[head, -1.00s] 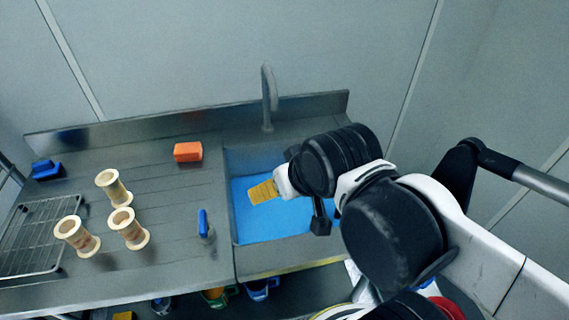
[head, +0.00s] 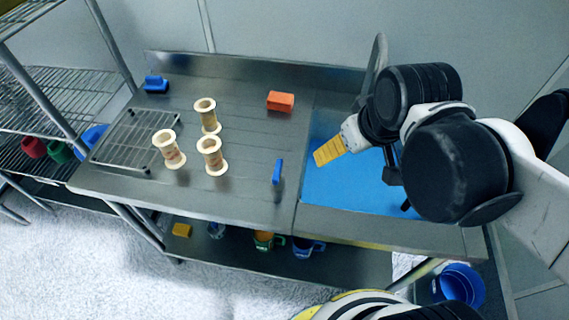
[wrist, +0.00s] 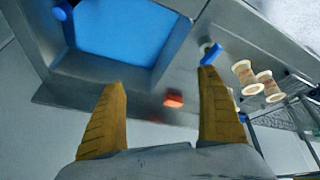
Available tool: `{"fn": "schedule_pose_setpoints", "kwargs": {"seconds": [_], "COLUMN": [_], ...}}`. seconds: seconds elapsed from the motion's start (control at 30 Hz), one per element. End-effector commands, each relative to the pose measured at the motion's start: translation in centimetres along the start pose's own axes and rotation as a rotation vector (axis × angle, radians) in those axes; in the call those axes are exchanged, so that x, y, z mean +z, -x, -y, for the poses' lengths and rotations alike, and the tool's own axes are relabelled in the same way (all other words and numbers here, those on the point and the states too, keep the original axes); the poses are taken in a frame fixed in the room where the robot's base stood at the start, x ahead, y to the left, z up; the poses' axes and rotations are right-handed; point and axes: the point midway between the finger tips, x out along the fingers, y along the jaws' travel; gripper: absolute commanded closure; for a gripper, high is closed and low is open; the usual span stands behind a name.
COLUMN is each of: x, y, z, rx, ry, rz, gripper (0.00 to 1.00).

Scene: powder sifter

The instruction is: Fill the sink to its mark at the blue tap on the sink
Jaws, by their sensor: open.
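The sink (head: 309,184) is at the right of the steel counter. A flat blue surface (head: 350,195) fills its inside; I cannot tell its depth or see a mark. A grey curved spout (head: 378,55) stands at the back, partly behind my arm. A small upright blue handle (head: 277,172) stands on the counter just left of the sink; it also shows in the wrist view (wrist: 212,54). Another blue piece (wrist: 58,13) shows past the sink's other side in the wrist view. My gripper (head: 328,152) hangs over the sink's left part, yellow fingers apart and empty (wrist: 165,115).
An orange block (head: 280,101) lies behind the handle. Three cream spools (head: 210,155), a wire rack (head: 135,140) and a blue brush-like object (head: 156,84) are on the left counter. Mugs (head: 305,247) sit on the lower shelf. A blue bucket (head: 460,285) is below right.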

Motion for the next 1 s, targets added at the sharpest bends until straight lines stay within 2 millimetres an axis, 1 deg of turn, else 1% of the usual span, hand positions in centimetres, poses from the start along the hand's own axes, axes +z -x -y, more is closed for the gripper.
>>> {"fn": "schedule_pose_setpoints", "kwargs": {"seconds": [0.03,0.2,0.3,0.4,0.5,0.6,0.77,1.0], "x": [-1.8,-5.4,-6.8,-7.5,-7.9,-7.9,-7.2,-5.1], "y": [-0.1,-2.3,-3.9,-5.5,-6.6,-7.3,-8.7,-13.0], "z": [0.9,4.8,7.3,9.4,10.9,11.7,12.0,12.5], "rx": [-0.026,-0.132,-0.197,-0.254,-0.296,-0.319,-0.326,-0.325], "ry": [0.097,0.458,0.652,0.806,0.91,0.965,0.981,0.979], "rz": [0.04,0.185,0.256,0.309,0.344,0.362,0.368,0.367], "gripper": [0.14,0.14,0.14,0.14,0.14,0.14,0.14,0.14]}}
